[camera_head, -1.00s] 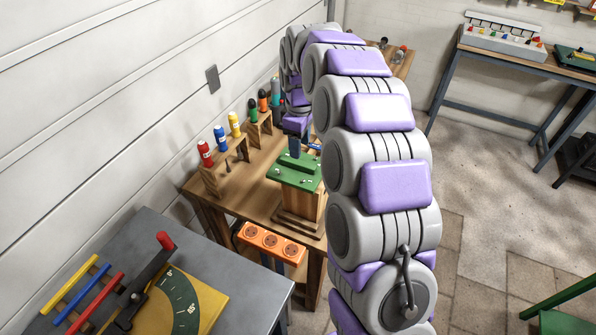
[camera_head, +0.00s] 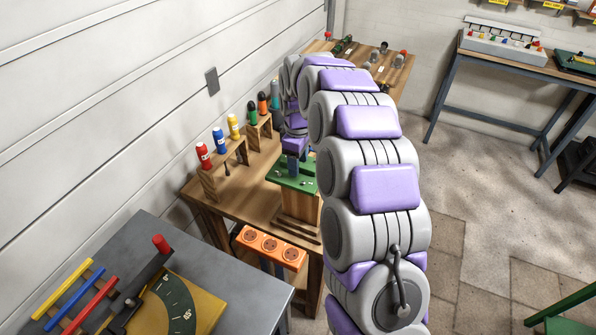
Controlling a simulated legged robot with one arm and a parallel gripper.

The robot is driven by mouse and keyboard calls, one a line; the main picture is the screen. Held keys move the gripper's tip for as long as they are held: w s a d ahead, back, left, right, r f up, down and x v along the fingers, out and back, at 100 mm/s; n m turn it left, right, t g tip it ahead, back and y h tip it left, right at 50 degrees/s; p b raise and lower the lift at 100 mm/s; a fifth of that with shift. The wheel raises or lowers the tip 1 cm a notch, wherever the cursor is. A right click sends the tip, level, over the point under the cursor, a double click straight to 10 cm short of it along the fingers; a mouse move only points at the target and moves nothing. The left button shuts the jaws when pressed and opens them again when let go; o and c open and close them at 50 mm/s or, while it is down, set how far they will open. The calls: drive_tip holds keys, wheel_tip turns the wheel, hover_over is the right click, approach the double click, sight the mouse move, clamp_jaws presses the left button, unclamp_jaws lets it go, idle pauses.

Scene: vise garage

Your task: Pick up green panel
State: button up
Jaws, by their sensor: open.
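The green panel (camera_head: 283,175) lies on top of a wooden block stand (camera_head: 298,207) on the wooden workbench. My arm arches over from the right and comes down behind it. My gripper (camera_head: 293,172) points down at the panel, its blue-grey fingers at or just above the raised green part. The arm hides the panel's right side. The fingertips are small here, and I cannot tell whether they touch the panel.
An orange socket strip (camera_head: 271,247) is at the bench's front edge. A grey table (camera_head: 215,258) with a yellow dial plate is at lower left.

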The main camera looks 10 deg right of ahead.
drive_tip(key=shift+f+p, duration=0.25)
drive_tip(key=shift+p, duration=0.05)
idle(0.5)
clamp_jaws()
idle(0.4)
